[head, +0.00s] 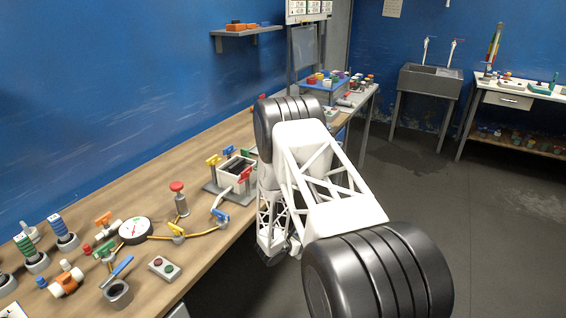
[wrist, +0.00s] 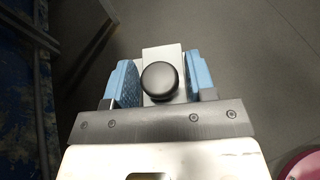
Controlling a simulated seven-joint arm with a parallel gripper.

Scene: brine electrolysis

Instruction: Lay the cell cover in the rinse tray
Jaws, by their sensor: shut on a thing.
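In the wrist view, my gripper (wrist: 160,84) is shut on a pale grey, flat piece with a round black knob, which I take to be the cell cover (wrist: 160,54). The blue finger pads stand on either side of the knob. The cover is held over dark floor. In the head view my arm hides most of the gripper, and the cover does not show there. An open white-rimmed cell box (head: 237,165) with a dark inside stands on the bench, left of my arm. I cannot make out a rinse tray for certain.
The wooden bench (head: 130,190) holds valves with coloured handles, a gauge (head: 134,231), a red-topped post (head: 180,200) and a two-button box (head: 164,268). A grey sink (head: 430,82) and a white side table (head: 525,95) stand at the back right. The floor between is clear.

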